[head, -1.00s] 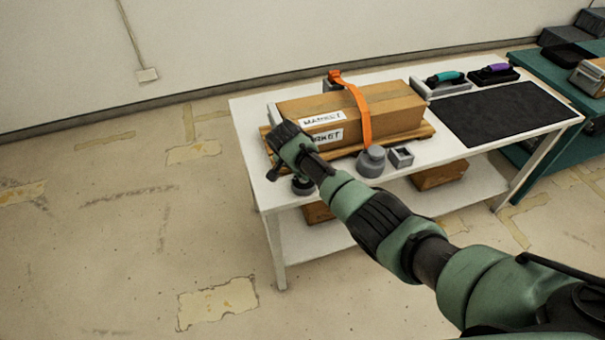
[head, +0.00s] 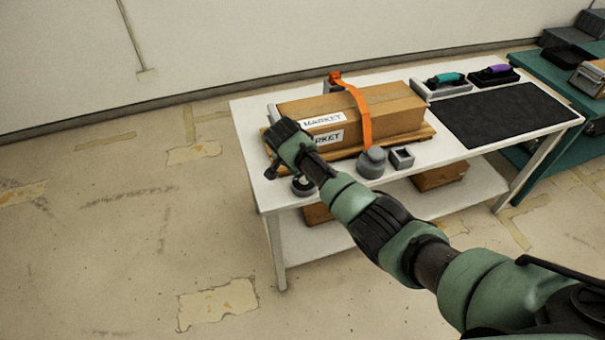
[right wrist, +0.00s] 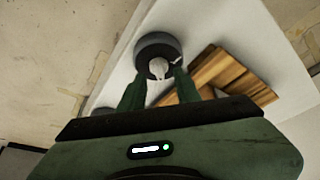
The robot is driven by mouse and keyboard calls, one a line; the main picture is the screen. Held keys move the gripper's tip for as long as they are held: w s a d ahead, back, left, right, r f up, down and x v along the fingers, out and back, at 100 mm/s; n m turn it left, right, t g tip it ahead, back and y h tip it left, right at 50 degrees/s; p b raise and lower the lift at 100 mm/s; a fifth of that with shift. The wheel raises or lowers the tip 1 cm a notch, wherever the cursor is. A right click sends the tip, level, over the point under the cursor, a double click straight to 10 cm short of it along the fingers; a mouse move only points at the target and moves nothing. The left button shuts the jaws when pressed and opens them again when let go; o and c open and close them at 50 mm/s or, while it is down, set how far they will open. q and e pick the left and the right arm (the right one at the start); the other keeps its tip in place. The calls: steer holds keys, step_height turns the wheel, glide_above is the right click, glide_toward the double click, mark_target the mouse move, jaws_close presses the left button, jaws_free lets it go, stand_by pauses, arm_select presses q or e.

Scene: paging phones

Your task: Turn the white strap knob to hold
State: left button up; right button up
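The white knob (right wrist: 158,68) shows in the right wrist view, on a dark grey round base (right wrist: 157,46) on the white tabletop. My right gripper (right wrist: 160,70) has its two green fingers apart, one on each side of the knob. I cannot tell whether they touch it. In the head view my right gripper (head: 271,174) hangs over the front left corner of the table, beside the strapped cardboard box (head: 395,110). The orange strap (head: 363,118) runs over the box. Any markings around the knob are too small to read. My left gripper is not in view.
The box lies on a wooden pallet (head: 425,134) on the white table (head: 250,105). A dark round thing (head: 302,187), a grey weight-like piece (head: 371,163) and a small square grey holder (head: 402,157) stand along the front edge. A black mat (head: 500,113) covers the right side.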

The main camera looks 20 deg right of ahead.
steer(key=v, duration=0.6)
stand_by(0.3)
